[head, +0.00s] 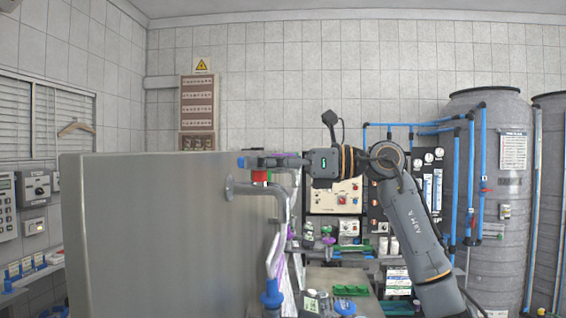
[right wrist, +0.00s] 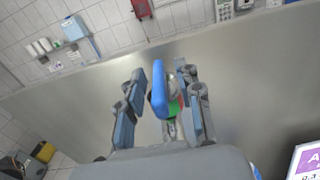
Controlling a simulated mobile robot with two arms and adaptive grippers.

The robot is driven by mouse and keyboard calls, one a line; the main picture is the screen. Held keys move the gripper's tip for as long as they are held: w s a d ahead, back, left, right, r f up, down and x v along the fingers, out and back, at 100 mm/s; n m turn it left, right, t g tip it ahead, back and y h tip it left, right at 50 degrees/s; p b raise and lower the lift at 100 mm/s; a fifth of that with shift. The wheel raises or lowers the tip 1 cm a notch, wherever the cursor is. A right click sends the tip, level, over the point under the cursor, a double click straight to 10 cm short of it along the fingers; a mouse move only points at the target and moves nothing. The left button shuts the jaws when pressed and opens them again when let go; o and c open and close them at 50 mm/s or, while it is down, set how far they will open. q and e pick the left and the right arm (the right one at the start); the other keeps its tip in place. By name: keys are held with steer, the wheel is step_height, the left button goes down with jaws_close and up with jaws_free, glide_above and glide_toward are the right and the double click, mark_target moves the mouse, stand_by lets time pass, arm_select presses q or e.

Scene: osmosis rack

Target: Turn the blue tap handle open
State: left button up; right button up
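The blue tap handle (right wrist: 159,93) stands between the two fingers of my right gripper (right wrist: 161,80) in the right wrist view. Gaps show on both sides of it, so the fingers are open around it and not closed on it. A red and green part and a metal valve body show just behind the handle. In the head view my right gripper (head: 262,161) reaches left to the top of the bent metal pipe (head: 278,205), by a red part (head: 260,176); the handle is mostly hidden there. My left gripper is not in view.
A large grey panel (head: 160,230) fills the left, with the pipe's flange on it. A blue fitting (head: 271,298) is at the pipe's lower end. A bench with a green tray (head: 350,290) lies below my right arm.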

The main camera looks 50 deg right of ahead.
steer(key=v, duration=1.1)
steer(key=shift+s+d, duration=0.2)
steer(key=shift+s, duration=0.1)
